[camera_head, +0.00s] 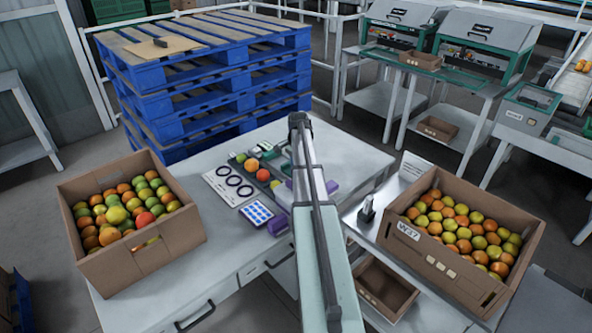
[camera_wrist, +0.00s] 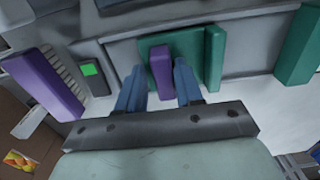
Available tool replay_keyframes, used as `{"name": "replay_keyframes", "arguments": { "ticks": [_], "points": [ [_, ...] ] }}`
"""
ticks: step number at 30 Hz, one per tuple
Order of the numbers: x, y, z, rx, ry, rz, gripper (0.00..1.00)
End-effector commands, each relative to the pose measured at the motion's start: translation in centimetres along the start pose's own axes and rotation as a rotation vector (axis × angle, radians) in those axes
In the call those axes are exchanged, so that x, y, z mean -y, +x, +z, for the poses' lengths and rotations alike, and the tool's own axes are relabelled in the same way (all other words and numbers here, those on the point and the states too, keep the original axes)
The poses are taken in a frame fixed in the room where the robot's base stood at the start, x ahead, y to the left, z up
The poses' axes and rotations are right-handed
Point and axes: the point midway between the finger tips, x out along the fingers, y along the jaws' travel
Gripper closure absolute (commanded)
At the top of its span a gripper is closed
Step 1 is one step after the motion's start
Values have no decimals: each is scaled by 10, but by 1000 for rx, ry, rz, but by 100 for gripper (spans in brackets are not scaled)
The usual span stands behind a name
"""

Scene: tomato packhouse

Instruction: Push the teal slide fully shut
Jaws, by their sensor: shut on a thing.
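The teal slide (camera_wrist: 190,46) shows in the wrist view as a flat teal plate against a grey housing, with an upright teal bar at its right end. A purple handle (camera_wrist: 160,68) stands on its front. My gripper (camera_wrist: 159,84) is shut on this handle, one blue finger on each side. A separate teal block (camera_wrist: 299,45) stands farther right, with a pale gap between it and the slide. In the head view my arm covers the slide and my fingers, so the slide's travel cannot be judged there.
A purple block (camera_wrist: 45,82) and a small unit with a green screen (camera_wrist: 92,72) are left of the slide. On the table, a ringed card (camera_head: 232,185) and a blue-dotted card (camera_head: 257,214) lie left of my arm. Tomato cartons stand left (camera_head: 135,262) and right (camera_head: 450,268).

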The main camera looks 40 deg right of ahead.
Motion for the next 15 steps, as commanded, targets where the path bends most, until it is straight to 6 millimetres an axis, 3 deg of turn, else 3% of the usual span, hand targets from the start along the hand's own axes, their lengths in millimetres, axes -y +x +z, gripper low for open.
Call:
{"name": "replay_keyframes", "arguments": {
  "ticks": [1,15],
  "points": [
    [1,10,3,9,-1,5,96],
    [13,10,3,10,-2,3,96]
  ]
}}
